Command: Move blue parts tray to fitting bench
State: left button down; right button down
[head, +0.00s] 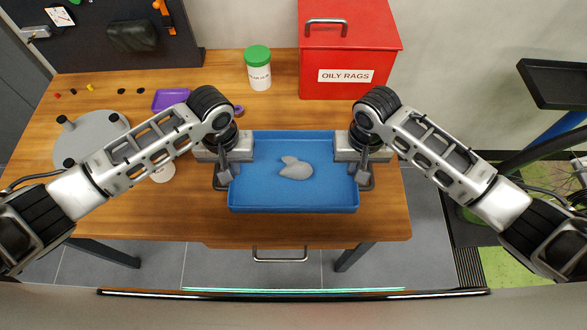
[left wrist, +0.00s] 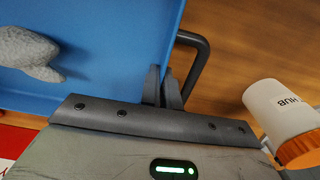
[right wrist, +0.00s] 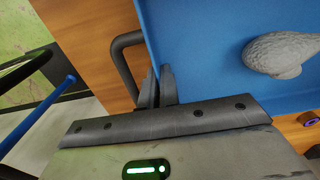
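The blue parts tray (head: 290,202) is over the front middle of the wooden bench, with a crumpled grey thing (head: 296,168) lying in it. I cannot tell whether its base touches the bench top. My left gripper (head: 223,178) is at the tray's left end, and my right gripper (head: 365,180) is at its right end. In the left wrist view the fingers (left wrist: 164,88) are close together at the tray's rim beside a dark handle (left wrist: 203,50). In the right wrist view the fingers (right wrist: 157,88) are likewise close together at the rim beside the other handle (right wrist: 117,55).
A red OILY RAGS bin (head: 350,55) and a green-lidded tub (head: 259,70) stand behind the tray. A purple tray (head: 170,99), a grey round plate (head: 90,138) and a white tub (head: 163,173) are to the left. A dark stand (head: 560,83) is at far right.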

pick_arm(q)
jog(key=shift+r, duration=0.1)
pick_arm(e)
jog(key=shift+r, duration=0.1)
